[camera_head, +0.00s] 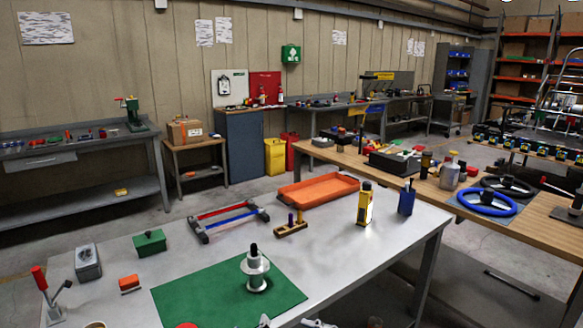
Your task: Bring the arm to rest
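Neither of my grippers can be made out in the head view, and no arm of mine is clearly seen. The grey worktable (330,258) fills the lower middle. A green mat (200,295) lies on it, with a silver stepped part with a black top (256,268) upright on the mat. Small pale pieces at the bottom edge are cut off, and I cannot tell what they are.
On the worktable stand an orange tray (318,190), a red-and-blue frame (227,217), a yellow device (364,204), a blue cup (406,202), a green box (149,243) and a red-handled lever (46,293). A wooden bench (430,187) with blue steering wheel (487,203) adjoins at right.

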